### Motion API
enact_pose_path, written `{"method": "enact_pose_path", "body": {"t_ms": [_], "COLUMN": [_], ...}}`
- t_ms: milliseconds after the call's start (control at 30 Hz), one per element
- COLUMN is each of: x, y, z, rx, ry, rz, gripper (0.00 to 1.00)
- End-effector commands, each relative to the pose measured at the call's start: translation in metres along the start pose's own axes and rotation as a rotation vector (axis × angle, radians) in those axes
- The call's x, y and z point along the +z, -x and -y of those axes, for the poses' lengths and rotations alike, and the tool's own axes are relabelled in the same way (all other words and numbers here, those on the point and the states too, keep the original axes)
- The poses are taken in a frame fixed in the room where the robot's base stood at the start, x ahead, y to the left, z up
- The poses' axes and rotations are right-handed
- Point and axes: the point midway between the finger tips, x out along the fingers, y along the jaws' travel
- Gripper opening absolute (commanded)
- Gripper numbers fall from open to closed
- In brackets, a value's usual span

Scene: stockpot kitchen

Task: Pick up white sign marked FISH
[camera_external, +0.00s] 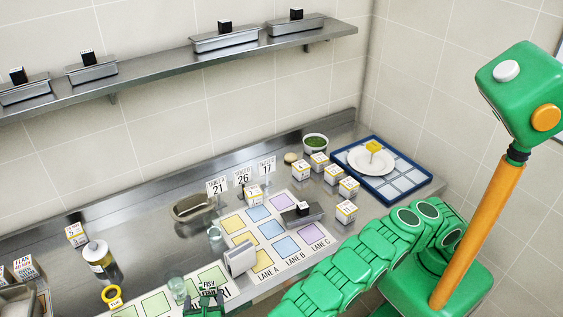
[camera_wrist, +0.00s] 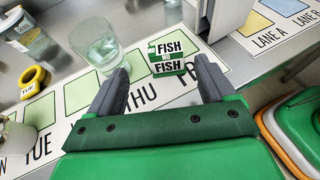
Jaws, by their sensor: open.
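The sign (camera_wrist: 172,52) is a small block with a white upper part marked FISH and green parts, with a second FISH below. It stands on the weekday mat near the THU and FRI lettering, and it also shows at the bottom of the external view (camera_external: 208,288). In the wrist view my gripper (camera_wrist: 160,70) is open, its two dark fingers apart. The sign lies just beyond the fingertips, between their lines, and nothing is held. I cannot tell whether a finger touches it.
A clear glass (camera_wrist: 95,43) stands close left of the sign. A yellow tape ring (camera_wrist: 33,80) and a labelled jar (camera_wrist: 30,38) are further left. A pale upright holder (camera_wrist: 215,17) stands behind right. The lane mat (camera_external: 268,272) lies to the right.

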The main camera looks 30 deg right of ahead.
Motion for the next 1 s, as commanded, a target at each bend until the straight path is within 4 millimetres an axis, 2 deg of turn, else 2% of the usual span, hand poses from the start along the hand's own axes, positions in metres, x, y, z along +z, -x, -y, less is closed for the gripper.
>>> {"method": "enact_pose_path", "body": {"t_ms": [200, 433, 800, 1000], "x": [0.001, 0.002, 0.003, 0.003], "y": [-0.019, -0.03, -0.066, -0.073], "z": [0.002, 0.003, 0.008, 0.008], "rx": [-0.006, -0.001, -0.002, -0.001], "ry": [0.002, -0.002, -0.001, -0.001], "rz": [0.002, -0.001, -0.002, 0.0], "gripper": [0.83, 0.83, 0.83, 0.83]}}
